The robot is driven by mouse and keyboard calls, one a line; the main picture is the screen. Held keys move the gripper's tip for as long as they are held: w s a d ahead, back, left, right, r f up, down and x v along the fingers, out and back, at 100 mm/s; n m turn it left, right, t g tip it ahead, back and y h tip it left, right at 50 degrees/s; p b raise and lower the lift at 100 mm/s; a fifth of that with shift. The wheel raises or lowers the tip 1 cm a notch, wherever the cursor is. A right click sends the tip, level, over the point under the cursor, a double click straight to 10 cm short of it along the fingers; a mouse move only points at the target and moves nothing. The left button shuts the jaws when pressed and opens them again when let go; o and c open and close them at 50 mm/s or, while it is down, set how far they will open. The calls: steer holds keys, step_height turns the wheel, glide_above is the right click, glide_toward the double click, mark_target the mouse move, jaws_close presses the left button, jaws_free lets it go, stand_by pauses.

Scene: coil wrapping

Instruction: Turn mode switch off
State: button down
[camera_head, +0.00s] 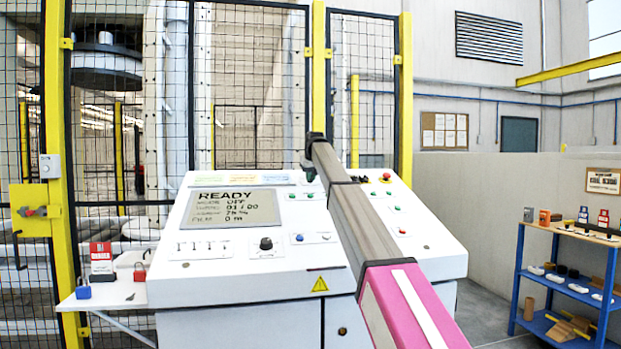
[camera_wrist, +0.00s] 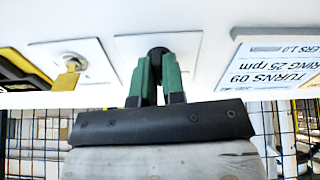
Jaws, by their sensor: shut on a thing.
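My gripper (camera_head: 311,172) reaches over the white console (camera_head: 225,282) to its upper edge in the head view. In the wrist view its green fingers (camera_wrist: 158,88) are shut on a black knob (camera_wrist: 157,52) set on a white plate. No label of this knob is readable, and it is hidden in the head view. The fingers cover most of it, so its pointer direction cannot be told. The console screen (camera_head: 235,208) reads READY, with a mode line that appears to say OFF.
A key switch (camera_wrist: 72,65) sits left of the held knob, and a settings label (camera_wrist: 278,62) sits right. Another black knob (camera_head: 266,243) is on the console's lower panel. A red button (camera_head: 386,176) is at the upper right. Mesh fencing (camera_head: 250,90) stands behind.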

steer(key=shift+m, duration=0.6)
steer(key=c, duration=1.2)
jaws_free()
steer(key=v, duration=1)
steer(key=shift+s+r, duration=0.2)
steer(key=shift+r, duration=0.15)
steer(key=shift+s, duration=0.1)
